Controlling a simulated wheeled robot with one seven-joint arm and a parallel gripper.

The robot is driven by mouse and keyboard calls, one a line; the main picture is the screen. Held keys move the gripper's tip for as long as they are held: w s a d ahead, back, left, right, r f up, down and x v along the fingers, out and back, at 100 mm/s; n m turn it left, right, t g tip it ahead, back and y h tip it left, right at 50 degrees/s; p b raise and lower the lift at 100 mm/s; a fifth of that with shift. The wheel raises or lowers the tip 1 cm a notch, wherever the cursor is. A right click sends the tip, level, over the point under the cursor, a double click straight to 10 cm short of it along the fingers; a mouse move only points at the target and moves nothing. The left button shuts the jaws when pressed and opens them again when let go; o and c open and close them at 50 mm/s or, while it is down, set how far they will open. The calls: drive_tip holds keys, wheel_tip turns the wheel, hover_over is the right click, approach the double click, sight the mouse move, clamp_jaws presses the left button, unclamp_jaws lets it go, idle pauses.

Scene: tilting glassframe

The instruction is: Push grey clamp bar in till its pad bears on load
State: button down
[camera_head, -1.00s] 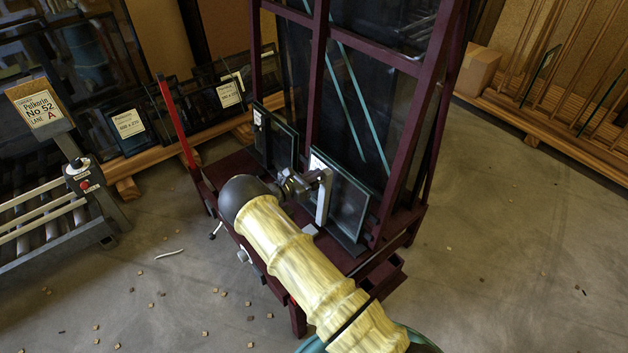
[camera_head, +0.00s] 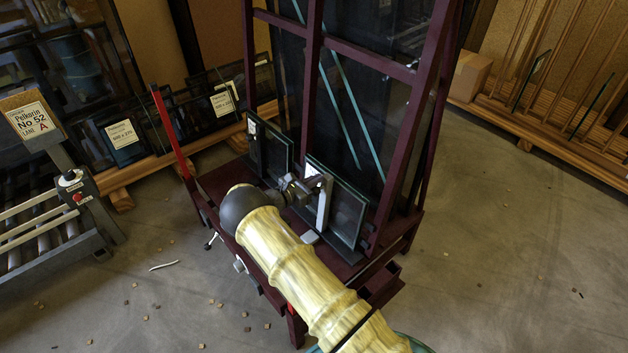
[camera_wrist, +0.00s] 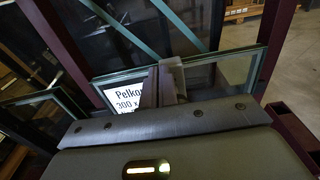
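The grey clamp bar (camera_head: 323,203) stands upright in the head view, in front of the small glass panes (camera_head: 347,213) at the foot of the dark red frame. My gripper (camera_head: 307,186) is at the upper part of the bar, on its left side. In the wrist view the bar (camera_wrist: 172,78) appears as a pale upright strip before a labelled glass pane (camera_wrist: 222,72). A broad grey plate and my gripper's body fill the foreground. The pad, any gap to the glass, and the fingers' grip are not clear.
The dark red frame (camera_head: 312,75) rises behind, holding dark panes. A second small pane (camera_head: 270,150) leans at left, near a red upright post (camera_head: 171,132). A roller conveyor (camera_head: 45,225) stands at far left. The floor at right is open.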

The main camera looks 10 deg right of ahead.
drive_tip(key=p+v, duration=0.1)
drive_tip(key=v, duration=1.3)
drive_tip(key=shift+p, duration=0.4)
